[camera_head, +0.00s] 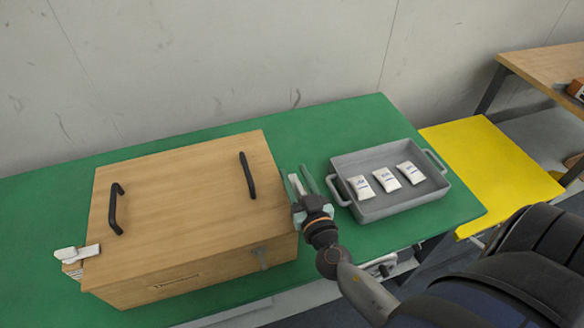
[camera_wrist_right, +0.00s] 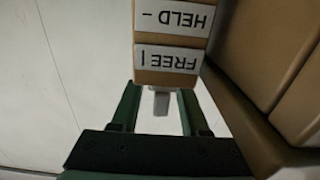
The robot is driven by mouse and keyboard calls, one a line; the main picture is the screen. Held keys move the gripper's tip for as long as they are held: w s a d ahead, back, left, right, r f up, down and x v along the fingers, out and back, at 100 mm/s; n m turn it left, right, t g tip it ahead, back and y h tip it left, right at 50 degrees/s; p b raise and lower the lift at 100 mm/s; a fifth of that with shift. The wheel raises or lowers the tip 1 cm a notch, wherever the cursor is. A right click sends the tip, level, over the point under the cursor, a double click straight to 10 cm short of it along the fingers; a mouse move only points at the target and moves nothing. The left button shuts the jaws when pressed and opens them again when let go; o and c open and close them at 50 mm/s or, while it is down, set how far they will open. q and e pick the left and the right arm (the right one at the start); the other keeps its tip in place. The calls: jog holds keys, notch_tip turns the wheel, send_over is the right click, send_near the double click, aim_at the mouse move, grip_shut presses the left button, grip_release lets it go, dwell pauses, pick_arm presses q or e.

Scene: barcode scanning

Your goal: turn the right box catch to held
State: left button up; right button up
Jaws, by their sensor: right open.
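The wooden box (camera_head: 180,215) stands on the green table with two black handles on its lid. My right gripper (camera_head: 298,180) is at the right side of the box, open. The right catch's pale lever (camera_head: 297,186) shows between its fingers. In the right wrist view the catch's tan block (camera_wrist_right: 172,40) carries upside-down HELD and FREE labels. The grey lever end (camera_wrist_right: 160,103) hangs below the FREE label, between the open green fingers (camera_wrist_right: 158,95); a gap shows on each side. The left catch (camera_head: 76,258) is at the box's left side. My left gripper is out of view.
A grey tray (camera_head: 389,207) with three white packets (camera_head: 387,179) stands to the right of my right gripper. A yellow surface (camera_head: 490,172) lies beyond the table's right end. The box wall (camera_wrist_right: 262,60) is close beside the fingers in the wrist view.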

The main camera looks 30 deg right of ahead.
jog(key=shift+c, duration=0.2)
grip_shut()
dwell(0.5)
